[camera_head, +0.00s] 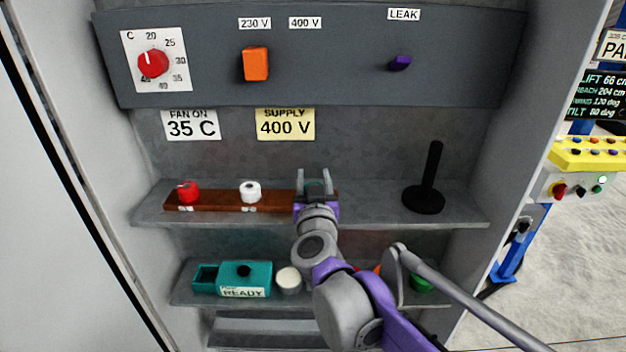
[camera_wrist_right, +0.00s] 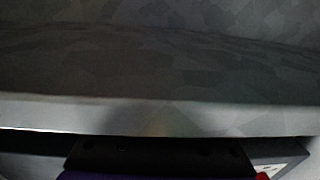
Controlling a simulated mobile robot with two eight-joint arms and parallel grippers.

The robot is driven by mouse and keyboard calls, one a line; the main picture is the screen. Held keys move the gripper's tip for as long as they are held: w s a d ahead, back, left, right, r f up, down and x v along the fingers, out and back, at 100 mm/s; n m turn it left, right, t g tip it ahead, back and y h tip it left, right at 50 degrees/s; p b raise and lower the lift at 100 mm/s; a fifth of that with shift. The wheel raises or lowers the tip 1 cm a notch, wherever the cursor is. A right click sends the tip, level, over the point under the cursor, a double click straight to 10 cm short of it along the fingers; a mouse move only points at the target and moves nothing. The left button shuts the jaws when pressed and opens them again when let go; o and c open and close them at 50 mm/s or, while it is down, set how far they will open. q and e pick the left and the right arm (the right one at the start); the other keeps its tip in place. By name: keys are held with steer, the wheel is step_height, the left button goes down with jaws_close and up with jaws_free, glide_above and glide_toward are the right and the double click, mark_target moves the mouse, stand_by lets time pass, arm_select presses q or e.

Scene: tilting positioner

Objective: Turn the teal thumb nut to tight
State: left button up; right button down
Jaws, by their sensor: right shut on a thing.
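A brown wooden bar (camera_head: 229,206) lies on the upper shelf and carries a red thumb nut (camera_head: 188,192) and a white thumb nut (camera_head: 251,192), with small white labels below them. The teal thumb nut (camera_head: 315,186) is at the bar's right end, mostly hidden by my right gripper. My right gripper (camera_head: 313,180) is shut on the teal nut, with one finger on each side of it. The nut's label and turn position are hidden. The right wrist view does not show the nut clearly. My left gripper is not in view.
A black post on a round base (camera_head: 424,200) stands right on the upper shelf (camera_head: 370,215). The lower shelf holds a teal READY box (camera_head: 243,276), a white round piece (camera_head: 288,280) and a green piece (camera_head: 420,284). A grey control panel (camera_head: 330,60) is above.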

mark_target(285, 220)
steer(key=shift+d+f+m+h+b, duration=0.1)
steer(key=shift+m+h+b, duration=0.35)
steer(key=shift+h, duration=0.35)
steer(key=m+h, duration=0.2)
steer(key=shift+d+h, duration=0.2)
steer(key=shift+h, duration=0.2)
steer(key=m+g+h, duration=0.1)
steer(key=h, duration=0.1)
steer(key=d+m+g+h, duration=0.1)
steer(key=m+h, duration=0.1)
steer(key=h, duration=0.1)
steer(key=shift+s+p, duration=0.2)
steer(key=shift+p, duration=0.1)
steer(key=shift+s+d+m+g+h+p, duration=0.1)
steer(key=shift+d+m+g+h+p, duration=0.1)
steer(key=shift+m+g+h, duration=0.45)
steer(key=shift+s+d+m+g+h+p, duration=0.1)
steer(key=shift+m+g+h+p, duration=0.1)
steer(key=shift+m+g+h, duration=0.45)
steer(key=shift+s+d+m+g+h+p, duration=0.1)
steer(key=shift+d+m+g+h+p, duration=0.1)
steer(key=shift+m+g+h, duration=0.45)
steer(key=shift+h, duration=0.25)
steer(key=shift+c, duration=1.4)
jaws_free()
steer(key=shift+s, duration=0.1)
steer(key=v, duration=1)
steer(key=shift+s+a+b, duration=0.25)
steer(key=shift+a+b, duration=0.05)
steer(key=shift+b, duration=0.05)
